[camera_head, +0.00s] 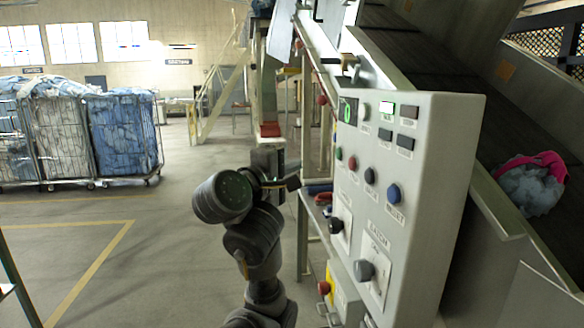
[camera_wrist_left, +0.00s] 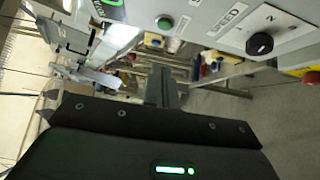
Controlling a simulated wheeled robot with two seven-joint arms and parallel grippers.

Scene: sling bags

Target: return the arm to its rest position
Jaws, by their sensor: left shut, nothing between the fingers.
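My left arm rises from the bottom middle of the head view, its dark wrist bent. My left gripper (camera_head: 288,183) is left of the control panel (camera_head: 425,200) and looks apart from it. In the left wrist view the gripper's fingers (camera_wrist_left: 163,86) are together, with nothing held between them. The panel also shows along the top of the wrist view, with a green button (camera_wrist_left: 164,22) and a black speed knob (camera_wrist_left: 260,44). My right gripper is in neither view.
Red and blue items lie on a low stand (camera_head: 305,200) near my gripper. Caged carts (camera_head: 75,135) with blue and white bags stand far left. The floor left of my arm is clear.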

